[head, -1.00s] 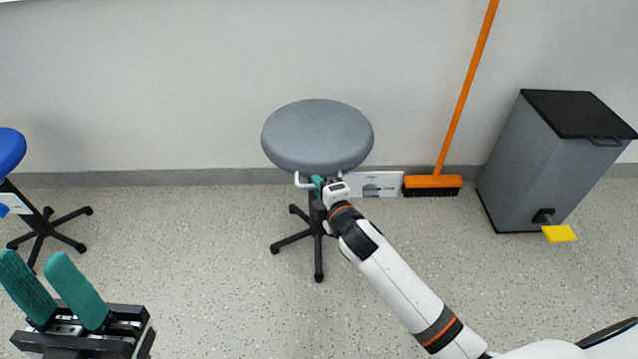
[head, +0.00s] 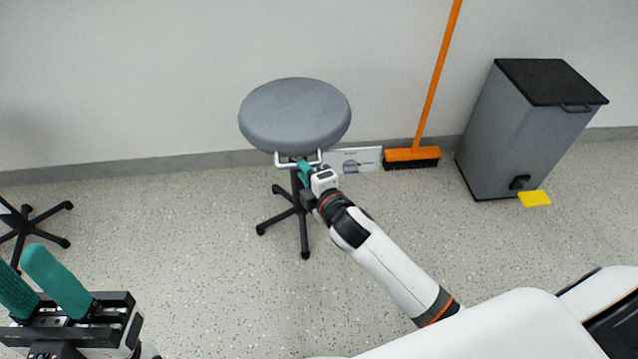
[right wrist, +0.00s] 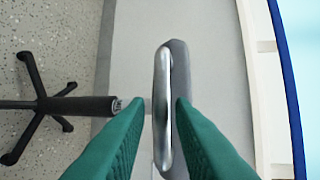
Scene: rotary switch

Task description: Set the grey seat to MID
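The grey seat (head: 295,116) is a round stool top on a black column with a black star base (head: 284,212). A pale U-shaped handle (head: 284,165) hangs under its front edge. A white plate with a grey dial (head: 340,166) shows to the right of the column; its lettering is too small to read. My right gripper (head: 302,168) is at the handle. In the right wrist view the metal handle (right wrist: 162,92) stands between its green fingers (right wrist: 160,103), with a gap on the left. My left gripper (head: 20,275) is open and empty at the lower left.
An orange broom (head: 412,154) leans on the wall (head: 170,80). A grey bin (head: 520,135) with a yellow pedal (head: 535,198) stands at the right. Another black stool base (head: 28,228) shows at the left edge. The speckled floor (head: 190,250) in front is clear.

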